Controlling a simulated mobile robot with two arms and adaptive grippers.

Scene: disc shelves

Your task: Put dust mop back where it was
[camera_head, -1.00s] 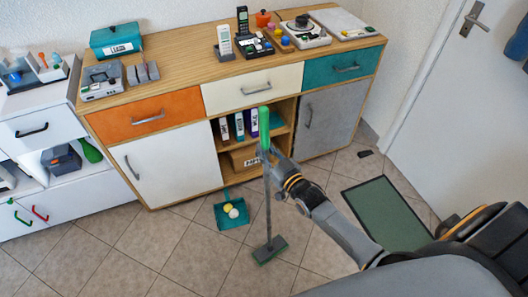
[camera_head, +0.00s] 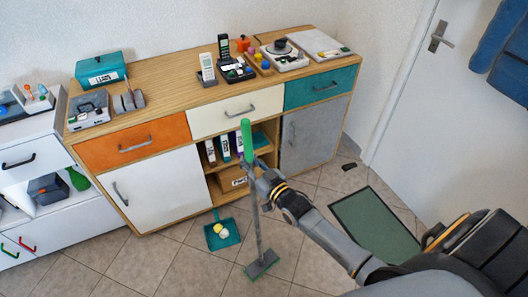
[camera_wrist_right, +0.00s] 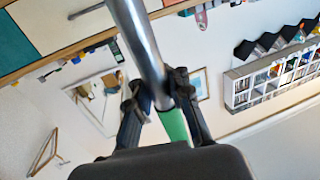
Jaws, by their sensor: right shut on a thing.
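The dust mop (camera_head: 255,215) stands nearly upright in the head view. It has a green grip at the top, a grey shaft and a flat grey-green head (camera_head: 261,264) low over the tiled floor; I cannot tell whether the head touches the floor. My right gripper (camera_head: 250,168) is shut on the shaft just below the green grip. In the right wrist view the shaft (camera_wrist_right: 137,40) passes between the fingers of the right gripper (camera_wrist_right: 158,97). My left gripper is not in view.
A sideboard (camera_head: 160,188) with loaded top stands behind the mop. A teal dustpan (camera_head: 222,234) holding yellow and white balls lies left of the mop head. A green mat (camera_head: 378,225) lies to the right, before the door (camera_head: 425,110).

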